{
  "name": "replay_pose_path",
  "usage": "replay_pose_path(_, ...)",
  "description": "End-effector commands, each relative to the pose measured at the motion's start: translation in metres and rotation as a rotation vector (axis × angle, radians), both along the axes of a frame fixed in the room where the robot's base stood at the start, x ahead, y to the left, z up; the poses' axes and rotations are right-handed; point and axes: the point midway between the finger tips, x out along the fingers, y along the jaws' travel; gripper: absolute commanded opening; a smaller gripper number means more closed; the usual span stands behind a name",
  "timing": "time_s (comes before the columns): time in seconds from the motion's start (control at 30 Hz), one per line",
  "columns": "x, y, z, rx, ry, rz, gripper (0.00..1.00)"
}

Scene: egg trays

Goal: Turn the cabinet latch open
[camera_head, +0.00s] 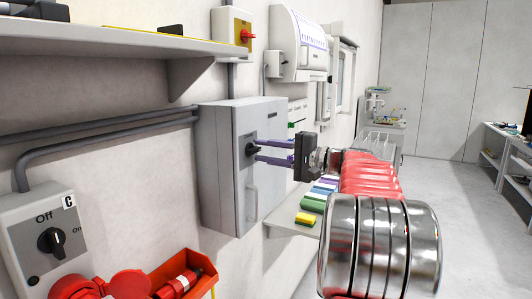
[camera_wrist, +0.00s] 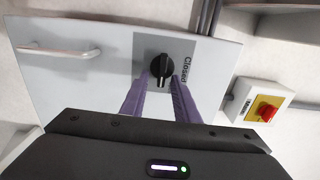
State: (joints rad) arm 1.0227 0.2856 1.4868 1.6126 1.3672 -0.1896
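The grey cabinet (camera_head: 222,165) hangs on the wall, its door (camera_wrist: 85,55) facing my gripper. The black rotary latch (camera_head: 252,149) sits on the door above a handle. In the wrist view the latch (camera_wrist: 161,68) lies on a grey plate with the word "Closed" beside it. My gripper (camera_head: 260,150) has two purple fingers stretched toward the latch. The fingers are apart, and in the wrist view their tips (camera_wrist: 158,80) lie on either side of the latch's lower part. I cannot tell whether they touch it.
A metal handle (camera_head: 252,202) is on the cabinet door. A yellow box with a red switch (camera_head: 243,30) is above. A shelf (camera_head: 100,45) juts out at upper left. An Off/On switch box (camera_head: 45,240) and a red tray (camera_head: 185,278) are at lower left. Floor is clear at right.

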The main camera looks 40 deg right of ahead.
Motion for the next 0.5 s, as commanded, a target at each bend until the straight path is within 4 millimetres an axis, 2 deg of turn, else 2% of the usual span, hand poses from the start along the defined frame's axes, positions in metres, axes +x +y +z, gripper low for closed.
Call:
replay_pose_path(0.27, -0.011, -0.004, 0.0, -0.001, 0.0, -0.001, 0.28)
replay_pose_path(0.5, -0.045, -0.017, 0.0, -0.002, -0.001, -0.003, 0.28)
